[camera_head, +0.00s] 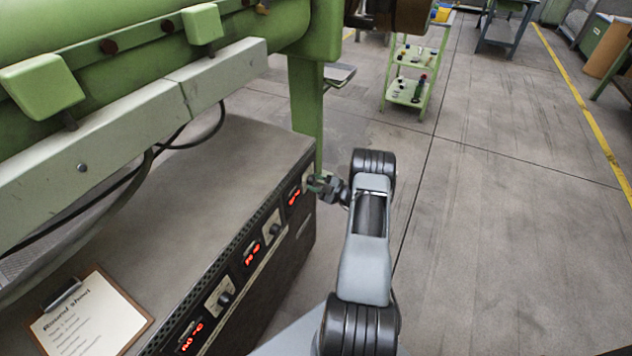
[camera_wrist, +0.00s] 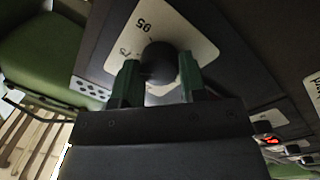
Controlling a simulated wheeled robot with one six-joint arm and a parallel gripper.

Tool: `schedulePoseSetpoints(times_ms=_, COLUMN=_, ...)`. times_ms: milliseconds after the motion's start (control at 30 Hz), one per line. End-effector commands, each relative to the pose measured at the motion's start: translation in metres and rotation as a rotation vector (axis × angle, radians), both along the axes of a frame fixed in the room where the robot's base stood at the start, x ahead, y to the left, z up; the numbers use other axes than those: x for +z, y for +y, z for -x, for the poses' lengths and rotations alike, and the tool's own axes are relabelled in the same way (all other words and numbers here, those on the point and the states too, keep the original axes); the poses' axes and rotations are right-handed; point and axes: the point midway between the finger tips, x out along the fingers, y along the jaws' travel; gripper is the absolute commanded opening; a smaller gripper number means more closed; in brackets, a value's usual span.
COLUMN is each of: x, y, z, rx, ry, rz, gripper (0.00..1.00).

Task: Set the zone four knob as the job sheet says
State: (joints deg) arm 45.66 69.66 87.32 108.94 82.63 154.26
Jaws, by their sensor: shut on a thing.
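The job sheet (camera_head: 88,318) lies on a clipboard on top of the grey cabinet in the head view; its lines are too small to read. My gripper (camera_head: 322,186) is at the far end of the cabinet's front panel. In the wrist view my gripper (camera_wrist: 159,82) has its green fingers on either side of a round black knob (camera_wrist: 158,60), shut on it. The knob sits on a pale dial plate (camera_wrist: 190,35) with printed numbers, partly hidden by the knob and fingers. I cannot read a zone label there.
Nearer knobs (camera_head: 275,229) and red displays (camera_head: 252,254) run along the same panel (camera_head: 240,268). The green extruder barrel (camera_head: 130,25) is above the cabinet. A green trolley (camera_head: 412,75) stands further back. The floor right of my arm is clear.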

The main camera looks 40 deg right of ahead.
Motion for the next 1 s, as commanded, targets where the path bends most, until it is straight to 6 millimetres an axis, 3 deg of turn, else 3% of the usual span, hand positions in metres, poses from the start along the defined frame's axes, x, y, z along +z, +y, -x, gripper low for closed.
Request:
schedulePoseSetpoints(times_ms=800, x=0.0029, y=-0.0042, z=-0.0011, rx=-0.011, ry=0.046, rz=-0.094, gripper=0.15)
schedulePoseSetpoints(times_ms=833, x=0.0029, y=-0.0042, z=-0.0011, rx=-0.011, ry=0.046, rz=-0.094, gripper=0.40)
schedulePoseSetpoints(times_ms=1000, x=0.0023, y=-0.0026, z=-0.0010, rx=-0.007, ry=0.048, rz=-0.094, gripper=0.56)
